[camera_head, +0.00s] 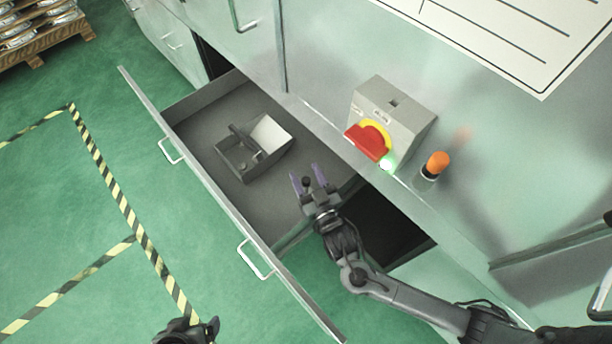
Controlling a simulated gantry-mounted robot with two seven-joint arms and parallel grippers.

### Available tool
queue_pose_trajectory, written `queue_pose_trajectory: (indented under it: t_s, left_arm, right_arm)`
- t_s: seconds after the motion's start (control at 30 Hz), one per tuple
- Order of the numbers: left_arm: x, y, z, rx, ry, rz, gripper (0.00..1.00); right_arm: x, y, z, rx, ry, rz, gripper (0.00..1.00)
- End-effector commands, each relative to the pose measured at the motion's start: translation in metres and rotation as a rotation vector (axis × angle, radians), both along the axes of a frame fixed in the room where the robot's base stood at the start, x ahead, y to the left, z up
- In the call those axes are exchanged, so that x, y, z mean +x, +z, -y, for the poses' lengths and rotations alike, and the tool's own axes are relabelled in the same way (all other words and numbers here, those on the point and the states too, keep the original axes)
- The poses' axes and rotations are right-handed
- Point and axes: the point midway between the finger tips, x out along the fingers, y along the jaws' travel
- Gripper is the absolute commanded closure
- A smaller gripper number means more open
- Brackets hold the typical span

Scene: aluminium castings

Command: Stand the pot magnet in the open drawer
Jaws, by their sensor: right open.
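The open drawer (190,112) extends out from the cabinet, its grey floor showing. My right gripper (308,178) is over the drawer's right part, its two purple-tipped fingers apart. A small dark rounded piece (307,183) shows between the fingers and may be the pot magnet. I cannot tell whether it touches the drawer floor, and the gripper partly hides it. My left gripper (190,332) is at the bottom edge, outside the drawer front, mostly cut off; its jaws do not show clearly.
A dark divided box (232,160) with a pale sloping panel sits in the drawer's middle. A grey switch box (395,105) with a red and yellow handle and an orange-topped lamp (437,164) are on the cabinet. Drawer floor between box and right gripper is clear.

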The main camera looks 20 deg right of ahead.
Motion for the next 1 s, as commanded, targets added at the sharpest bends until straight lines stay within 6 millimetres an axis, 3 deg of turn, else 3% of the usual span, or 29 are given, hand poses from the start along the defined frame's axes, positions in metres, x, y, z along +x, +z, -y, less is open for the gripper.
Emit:
queue_pose_trajectory:
  t_s: [0.3, 0.53, 0.73, 1.0]
  left_arm:
    - [0.001, 0.020, 0.001, -0.004, 0.003, 0.001, 0.09]
    - [0.001, 0.028, 0.003, -0.013, 0.009, 0.001, 0.09]
    - [0.001, 0.031, 0.003, -0.014, 0.009, 0.001, 0.09]
    - [0.001, 0.031, 0.002, -0.010, 0.006, 0.001, 0.09]
  right_arm:
    - [-0.063, -0.001, 0.002, -0.001, 0.000, -0.010, 0.44]
    - [-0.098, -0.002, 0.004, -0.001, 0.000, -0.008, 0.44]
    - [-0.113, -0.002, 0.004, -0.001, -0.001, -0.006, 0.44]
    - [-0.109, -0.010, 0.004, 0.032, -0.001, -0.152, 0.44]
